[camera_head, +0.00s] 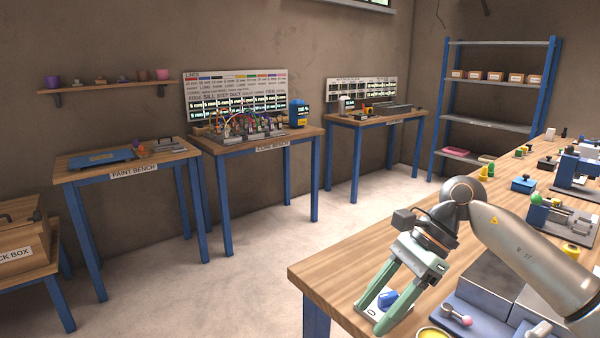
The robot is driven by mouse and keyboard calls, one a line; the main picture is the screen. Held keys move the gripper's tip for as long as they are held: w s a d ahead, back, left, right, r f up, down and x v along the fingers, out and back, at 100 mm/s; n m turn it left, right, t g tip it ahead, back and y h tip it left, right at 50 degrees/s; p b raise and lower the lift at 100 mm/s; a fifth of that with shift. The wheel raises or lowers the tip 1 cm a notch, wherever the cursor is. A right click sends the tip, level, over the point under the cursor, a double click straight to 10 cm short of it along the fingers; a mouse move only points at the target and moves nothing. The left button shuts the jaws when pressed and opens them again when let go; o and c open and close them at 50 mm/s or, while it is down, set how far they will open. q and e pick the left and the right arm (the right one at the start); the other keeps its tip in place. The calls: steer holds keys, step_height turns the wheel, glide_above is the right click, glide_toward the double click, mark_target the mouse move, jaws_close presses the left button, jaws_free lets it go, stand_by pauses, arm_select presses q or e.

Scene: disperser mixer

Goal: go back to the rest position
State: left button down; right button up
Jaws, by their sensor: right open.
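My right gripper (380,302) shows at the lower right. Its arm comes in from the right over the near wooden bench (335,267). Its two green fingers are spread apart and point down and to the left. I see nothing held between them. A white plate with a blue knob (387,299) shows between and beyond the fingers; I cannot tell whether they touch it. My left gripper is not in view.
Grey blocks (482,282), a small pink-tipped tool (457,315) and a yellow-rimmed round item (432,333) are near the arm. More devices stand behind it. The paint bench (70,164), core bench (310,133) and blue shelf (490,83) are beyond open floor (240,265).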

steer(key=s+a+r+m+t+y+p, duration=0.1)
steer(key=a+m+t+y+p, duration=0.1)
steer(key=a+m+y, duration=0.5)
steer(key=s+a+r+m+t+y+p, duration=0.2)
steer(key=a+m+y, duration=0.5)
steer(key=m, duration=0.1)
steer(key=d+f+m+t+h+p, duration=0.2)
steer(key=d+f+m+t+h, duration=0.5)
steer(key=m, duration=0.8)
steer(key=d+f+m+t+h+p, duration=0.2)
steer(key=d+f+m+t+h, duration=0.5)
steer(key=m, duration=0.8)
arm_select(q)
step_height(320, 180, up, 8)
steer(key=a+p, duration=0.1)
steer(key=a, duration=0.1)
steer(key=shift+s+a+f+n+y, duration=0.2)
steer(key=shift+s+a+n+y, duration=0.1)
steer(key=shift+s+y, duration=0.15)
arm_select(e)
steer(key=s+d+f+m+g+h, duration=0.2)
steer(key=s+f+m, duration=0.3)
steer(key=s+f, duration=0.3)
steer(key=s+d+f+m+g+h, duration=0.2)
steer(key=s+f+m+g, duration=0.2)
steer(key=s+f, duration=0.4)
steer(key=shift+d+f+m+h, duration=0.3)
steer(key=shift+d+f+m, duration=0.05)
steer(key=shift+f+m, duration=0.25)
